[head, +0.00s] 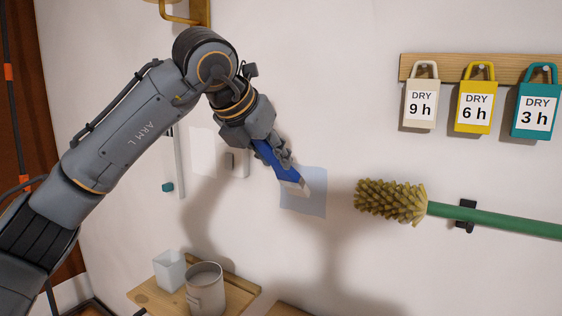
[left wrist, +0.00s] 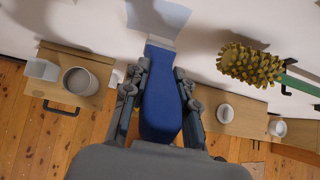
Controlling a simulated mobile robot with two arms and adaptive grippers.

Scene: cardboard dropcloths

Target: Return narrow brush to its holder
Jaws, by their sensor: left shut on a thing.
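My left gripper (head: 273,160) is shut on a brush with a blue handle (head: 270,158) and a pale tip. The tip points down and right, in front of a pale blue patch (head: 312,195) on the white wall; I cannot tell whether it touches. In the left wrist view the blue handle (left wrist: 160,105) lies between the fingers (left wrist: 160,85), with the tip pointing away toward the patch. Which thing is the brush's holder I cannot tell. A white angular cup (head: 170,271) and a grey mug (head: 205,288) stand on a small wooden shelf below. My right gripper is not in view.
A bristly brush head (head: 390,201) on a green pole (head: 490,219) juts out right of the patch. Several tags hang from a wooden rail (head: 480,66) above. The left wrist view shows a small white bowl (left wrist: 225,113) on another shelf.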

